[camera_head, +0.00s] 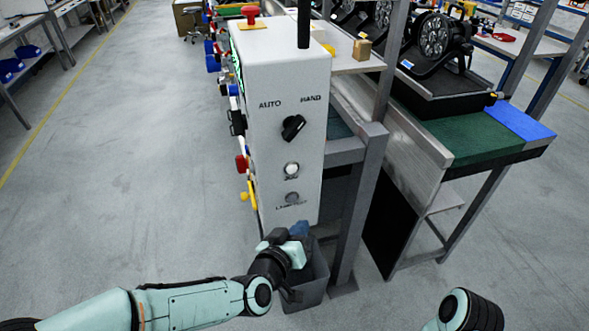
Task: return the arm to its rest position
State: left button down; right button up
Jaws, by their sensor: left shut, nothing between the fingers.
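My left arm (185,302) reaches in from the lower left, pale green with black joints. My left gripper (284,246) is at its end, low in front of the white control box, over the grey bin (310,291). It is shut and empty; its fingertips are hard to make out. Part of my right arm (470,312) shows at the bottom right edge, and its gripper is out of view.
The white control box (283,140) has an AUTO/HAND knob (293,128) and a red button (250,14) on top. Open grey floor (130,150) lies left.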

pick_arm(q)
jog(key=s+a+f+n+g+y+p, duration=0.1)
jog(key=s+a+f+g+p, duration=0.2)
jog(key=f, duration=0.9)
jog(key=s+a+f+n+g+y+p, duration=0.15)
jog(key=s+a+f+g, duration=0.3)
jog(key=f, duration=0.65)
jog(key=s+a+f+g+p, duration=0.1)
jog(key=s+f+g, duration=0.1)
jog(key=s+f, duration=0.2)
jog(key=s+a+f+g+p, duration=0.1)
jog(key=s+a+f+g, duration=0.1)
jog(key=s, duration=0.9)
jog(key=s+a+f+n+g+p, duration=0.1)
jog(key=s+f+g+p, duration=0.1)
jog(key=s+f, duration=0.3)
jog(key=shift+s+a+f+g, duration=0.3)
jog(key=shift+s+g, duration=0.05)
jog(key=shift+s, duration=0.85)
pick_arm(e)
jog(key=w+r, duration=0.3)
jog(key=r, duration=0.6)
jog(key=shift+w, duration=0.1)
